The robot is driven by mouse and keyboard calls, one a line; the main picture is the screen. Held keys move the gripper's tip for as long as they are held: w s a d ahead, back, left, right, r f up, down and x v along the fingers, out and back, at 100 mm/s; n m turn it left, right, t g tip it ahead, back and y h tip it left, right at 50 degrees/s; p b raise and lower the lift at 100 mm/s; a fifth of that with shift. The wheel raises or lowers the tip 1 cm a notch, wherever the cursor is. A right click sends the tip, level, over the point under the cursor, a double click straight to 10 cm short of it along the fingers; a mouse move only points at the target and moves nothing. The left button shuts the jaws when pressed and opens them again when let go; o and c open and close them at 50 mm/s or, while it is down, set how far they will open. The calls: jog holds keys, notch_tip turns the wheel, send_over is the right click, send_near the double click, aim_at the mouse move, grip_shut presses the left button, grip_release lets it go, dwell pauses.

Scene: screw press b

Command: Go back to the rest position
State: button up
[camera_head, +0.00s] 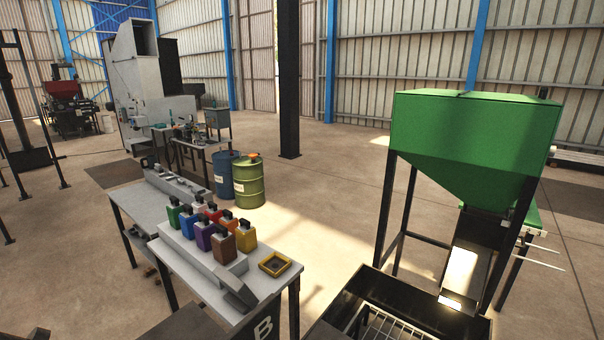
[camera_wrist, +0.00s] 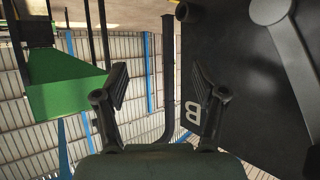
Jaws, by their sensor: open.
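My gripper (camera_wrist: 158,80) shows in the wrist view, its two dark fingers spread wide apart with nothing between them. The wrist view is upside down. Behind the fingers it shows the shed wall, a dark panel (camera_wrist: 215,50) with a white letter B on the right, and the green hopper (camera_wrist: 65,95) on the left. The fingers appear clear of these things. In the head view my gripper does not show.
In the head view a workbench (camera_head: 285,285) carries several coloured bottles (camera_head: 203,236) and a yellow tray (camera_head: 275,264). The green hopper (camera_head: 470,140) stands right, above a black bin (camera_head: 375,280). Blue (camera_head: 222,175) and green (camera_head: 249,183) drums stand behind the bench. Open floor lies between bench and hopper.

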notch_tip(320, 180, up, 24)
jog(key=p, duration=2)
jog(key=shift+f, duration=0.2)
jog(key=shift+o, duration=0.6)
